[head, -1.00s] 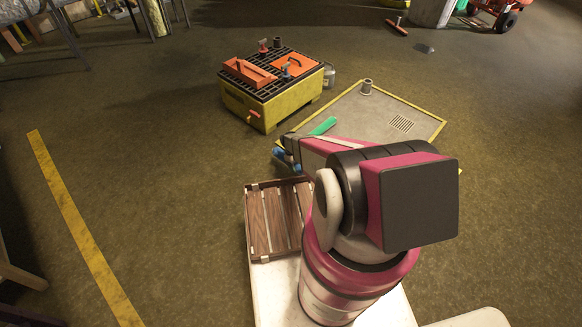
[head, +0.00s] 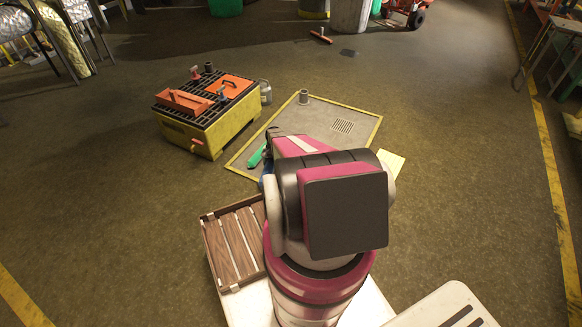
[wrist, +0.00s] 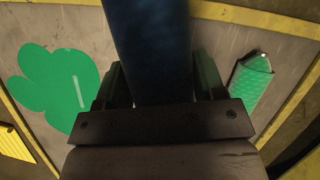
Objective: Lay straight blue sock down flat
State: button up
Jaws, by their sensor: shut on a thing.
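The blue sock (wrist: 148,45) is in my gripper (wrist: 155,85), which is shut on it. In the wrist view it runs straight from between the fingers to the top edge, over the grey floor panel (wrist: 30,25). Its far end is out of that view. In the head view only a bit of blue (head: 264,170) shows, and my arm hides the gripper. A flat green spill (wrist: 65,90) lies left of the sock in the wrist view. A green mesh sock (wrist: 248,85) lies to the right, apart from it; it also shows in the head view (head: 257,155).
A wooden slatted crate (head: 235,243) is beside my base. A yellow sheet (head: 394,163) lies right of the panel.

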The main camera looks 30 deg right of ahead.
jog(key=w+d+m, duration=0.1)
jog(key=d, duration=0.1)
jog(key=w+d+m+y, duration=0.1)
jog(key=w+d+m, duration=0.1)
jog(key=shift+d+r+t, duration=0.1)
jog(key=shift+t, duration=0.3)
jog(key=d+f, duration=0.2)
jog(key=d, duration=0.1)
jog(key=w+d+f, duration=0.1)
jog(key=d+f, duration=0.1)
jog(key=d, duration=0.2)
jog(key=d+f, duration=0.2)
jog(key=d, duration=0.1)
jog(key=shift+w+d+f, duration=0.2)
jog(key=shift+d+f, duration=0.05)
jog(key=shift+d, duration=0.05)
jog(key=shift+d+f, duration=0.15)
jog(key=shift+f, duration=0.15)
notch_tip(320, 180, down, 4)
jog(key=shift+r, duration=0.2)
jog(key=o, duration=1)
